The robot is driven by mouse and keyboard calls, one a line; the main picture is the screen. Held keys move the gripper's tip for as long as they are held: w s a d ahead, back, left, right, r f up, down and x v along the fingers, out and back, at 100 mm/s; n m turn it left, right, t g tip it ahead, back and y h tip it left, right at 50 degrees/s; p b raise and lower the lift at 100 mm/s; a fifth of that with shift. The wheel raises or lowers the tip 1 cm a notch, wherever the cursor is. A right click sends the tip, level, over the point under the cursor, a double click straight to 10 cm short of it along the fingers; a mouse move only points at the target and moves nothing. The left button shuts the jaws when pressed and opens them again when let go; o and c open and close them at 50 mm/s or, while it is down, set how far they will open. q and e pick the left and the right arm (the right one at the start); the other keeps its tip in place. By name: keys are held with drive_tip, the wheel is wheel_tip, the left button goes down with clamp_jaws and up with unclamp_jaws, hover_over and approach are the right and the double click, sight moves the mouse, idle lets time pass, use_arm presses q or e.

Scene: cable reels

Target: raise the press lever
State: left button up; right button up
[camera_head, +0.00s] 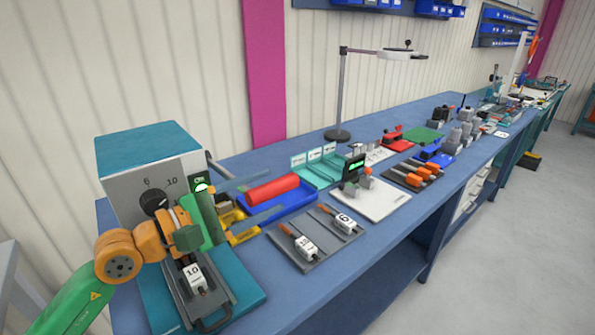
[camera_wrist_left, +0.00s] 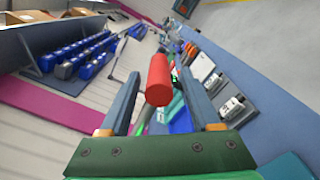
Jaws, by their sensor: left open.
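The press (camera_head: 150,150) stands at the left end of the bench, with a teal top, a grey front and a dial. A dark rod (camera_head: 216,166), apparently its lever arm, comes from its right side and passes behind my gripper. A red cylinder (camera_head: 268,189), seemingly the lever's grip, shows beyond it over a blue tray; I cannot see the join. My left gripper (camera_head: 277,191) is open, its fingers pointing toward the red cylinder. In the left wrist view the red cylinder (camera_wrist_left: 158,80) lies between the two fingers, with gaps on both sides. My right gripper is out of view.
A block marked 10 (camera_head: 194,277) sits in the fixture at the press's foot. A grey tray (camera_head: 311,252) with two orange-handled blocks lies to the right. The blue tray (camera_head: 291,207) is near my fingers. A lamp (camera_head: 341,95) stands farther back.

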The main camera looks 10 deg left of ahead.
sight(284, 184)
use_arm(q)
drive_tip(key=x, duration=0.1)
drive_tip(key=p+x, duration=0.2)
drive_tip(key=x, duration=0.1)
drive_tip(key=shift+d+r, duration=0.1)
drive_tip(key=shift+r, duration=0.2)
drive_tip(key=shift+w+d+f, duration=0.25)
drive_tip(key=shift+w+d, duration=0.1)
drive_tip(key=shift+w, duration=0.05)
drive_tip(key=shift+s+a, duration=0.15)
drive_tip(key=c, duration=0.5)
clamp_jaws()
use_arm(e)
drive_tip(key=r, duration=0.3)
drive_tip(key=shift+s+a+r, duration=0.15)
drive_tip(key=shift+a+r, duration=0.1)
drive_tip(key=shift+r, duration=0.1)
